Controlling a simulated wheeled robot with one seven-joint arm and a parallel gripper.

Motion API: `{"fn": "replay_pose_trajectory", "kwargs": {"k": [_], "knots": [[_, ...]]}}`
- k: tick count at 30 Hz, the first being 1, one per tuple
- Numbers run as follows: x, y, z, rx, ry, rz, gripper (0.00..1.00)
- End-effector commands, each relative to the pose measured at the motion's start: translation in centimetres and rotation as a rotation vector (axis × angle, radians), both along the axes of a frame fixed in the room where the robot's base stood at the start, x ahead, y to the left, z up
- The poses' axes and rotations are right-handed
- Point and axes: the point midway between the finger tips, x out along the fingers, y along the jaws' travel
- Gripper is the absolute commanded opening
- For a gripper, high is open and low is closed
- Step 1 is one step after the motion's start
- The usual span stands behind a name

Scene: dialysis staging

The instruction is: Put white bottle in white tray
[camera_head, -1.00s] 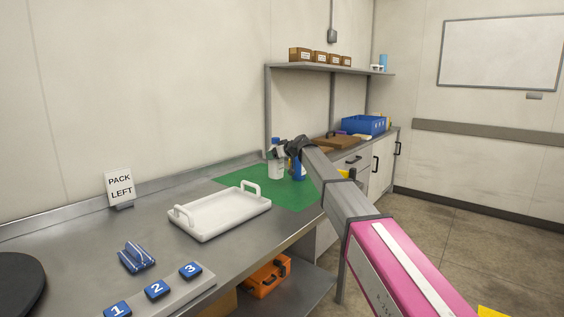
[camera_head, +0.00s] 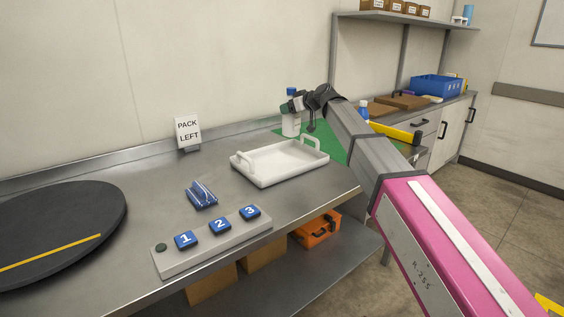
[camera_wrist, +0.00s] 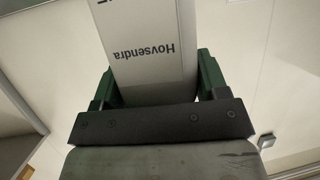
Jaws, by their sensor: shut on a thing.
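The white bottle (camera_head: 291,124) with a blue cap is upright in my gripper (camera_head: 293,106), just behind the far edge of the white tray. In the wrist view the bottle (camera_wrist: 148,50), with printing "Hovsendra", fills the space between the green fingers of my gripper (camera_wrist: 155,82). I cannot tell whether its base touches the mat. The white tray (camera_head: 262,181) has two raised handles and lies empty on the steel counter, in front of the bottle.
A green mat (camera_head: 328,144) lies behind the tray, with a blue-capped bottle (camera_head: 364,112) partly hidden by my arm. A blue striped packet (camera_head: 201,194), a numbered button panel (camera_head: 215,242), a black round plate (camera_head: 60,220) and a "PACK LEFT" sign (camera_head: 188,131) are on the counter.

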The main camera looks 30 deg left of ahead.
Motion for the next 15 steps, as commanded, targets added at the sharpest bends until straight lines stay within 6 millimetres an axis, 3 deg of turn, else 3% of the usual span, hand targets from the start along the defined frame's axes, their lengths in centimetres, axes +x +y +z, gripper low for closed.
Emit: {"fn": "replay_pose_trajectory", "kwargs": {"k": [1, 6, 10, 15], "knots": [[-2.6, 0.8, 0.0, 0.002, -0.001, 0.032, 0.26], [-8.3, 2.8, 0.0, 0.003, 0.0, 0.115, 0.26], [-11.2, 3.8, -0.1, 0.003, -0.002, 0.158, 0.26], [-12.8, 4.3, -0.2, 0.004, -0.001, 0.182, 0.26]]}}
